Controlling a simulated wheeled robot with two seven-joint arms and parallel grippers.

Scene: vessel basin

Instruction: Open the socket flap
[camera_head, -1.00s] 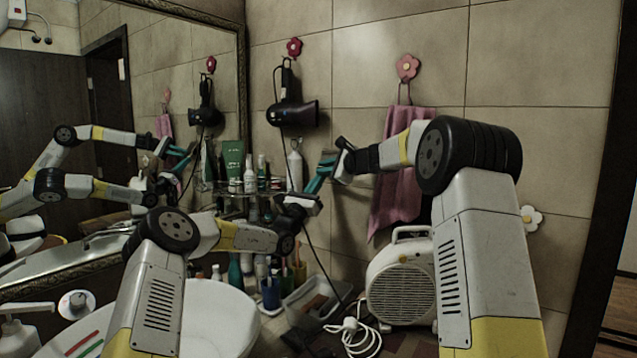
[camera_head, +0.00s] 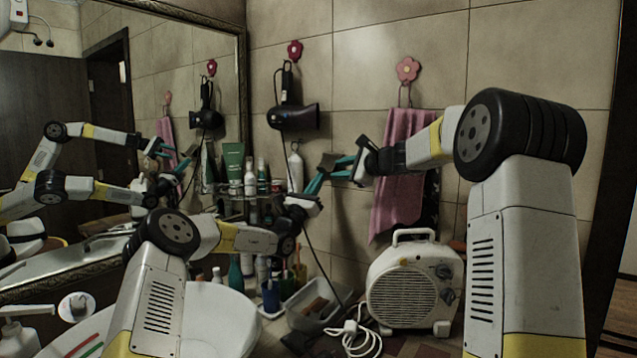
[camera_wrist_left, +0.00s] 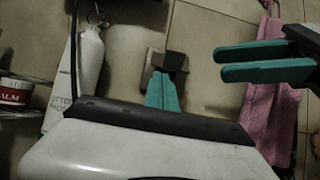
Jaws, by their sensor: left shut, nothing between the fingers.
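The wall socket (camera_wrist_left: 150,66) is a pale plate beside the hanging cable, partly hidden. Its dark flap (camera_wrist_left: 174,60) appears to stick out from the wall; in the head view it shows as a small brownish piece (camera_head: 328,160). My left gripper (camera_head: 317,181) is shut and empty, its teal fingertips just below the flap; they also show in the left wrist view (camera_wrist_left: 162,88). I cannot tell whether they touch the flap. My right gripper (camera_head: 341,167) is to the right of the socket, its two teal fingers apart with nothing between them, also seen in the left wrist view (camera_wrist_left: 266,62).
A black hair dryer (camera_head: 293,116) hangs above, its cable running down beside the socket. A pink towel (camera_head: 398,205) hangs behind my right gripper. A white fan heater (camera_head: 415,285) and plastic bin (camera_head: 313,305) stand below.

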